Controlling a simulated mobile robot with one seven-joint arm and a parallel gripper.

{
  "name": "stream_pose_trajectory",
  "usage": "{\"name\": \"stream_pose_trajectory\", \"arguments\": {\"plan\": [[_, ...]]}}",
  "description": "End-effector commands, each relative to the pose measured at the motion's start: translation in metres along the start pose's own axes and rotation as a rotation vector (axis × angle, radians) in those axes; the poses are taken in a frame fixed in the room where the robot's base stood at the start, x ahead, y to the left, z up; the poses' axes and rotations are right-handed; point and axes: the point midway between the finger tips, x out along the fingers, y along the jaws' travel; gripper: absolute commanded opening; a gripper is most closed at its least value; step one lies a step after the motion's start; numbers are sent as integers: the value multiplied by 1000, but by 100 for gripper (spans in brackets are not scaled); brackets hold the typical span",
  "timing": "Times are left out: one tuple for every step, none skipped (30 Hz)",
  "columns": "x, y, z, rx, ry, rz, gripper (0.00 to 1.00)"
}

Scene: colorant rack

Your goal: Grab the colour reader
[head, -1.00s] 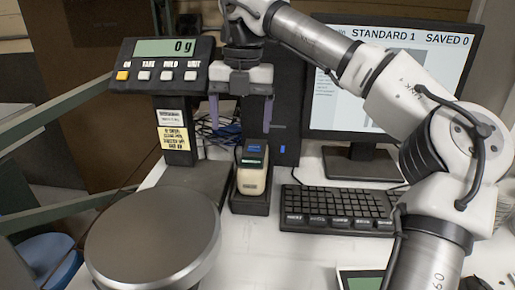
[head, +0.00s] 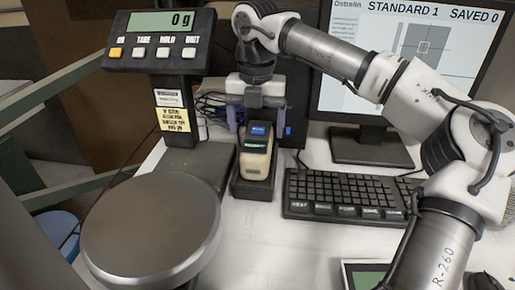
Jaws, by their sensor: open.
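The colour reader (head: 257,157) is a small cream device with a dark top and a blue screen. It stands in a black cradle (head: 255,188) on the white bench, between the scale and the keyboard. My gripper (head: 256,132) is open and points down, with its two purple-grey fingers apart. The fingertips are near the top of the reader in the picture, one to each side. I cannot tell whether they touch it or how far behind it they are.
A scale with a round metal pan (head: 152,228) and a display reading 0 g (head: 160,38) stands at left. A black keyboard (head: 345,193) lies close right of the cradle. A monitor (head: 395,60) stands behind. A device with a green screen (head: 365,275) is at the front.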

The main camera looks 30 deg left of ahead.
Motion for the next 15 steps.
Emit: {"name": "stream_pose_trajectory", "arguments": {"plan": [[5, -1, 0, 0, 4, 0, 82], [9, -1, 1, 0, 4, 0, 82], [15, -2, 1, 0, 4, 1, 82], [20, -2, 1, -1, 5, 1, 82], [24, -3, 2, -1, 4, 1, 82], [31, -3, 2, -1, 4, 1, 82], [36, -3, 2, -1, 4, 1, 82], [39, -3, 2, -1, 3, 0, 82], [43, -3, 2, -1, 2, 0, 82], [45, -3, 2, -1, 1, 0, 82], [46, -2, 2, -1, 1, 1, 82], [48, -2, 2, -1, 1, 1, 82], [48, -2, 2, 0, 0, 1, 82], [48, -2, 2, 0, 0, 1, 82], [48, -2, 2, 0, 0, 1, 82]]}}
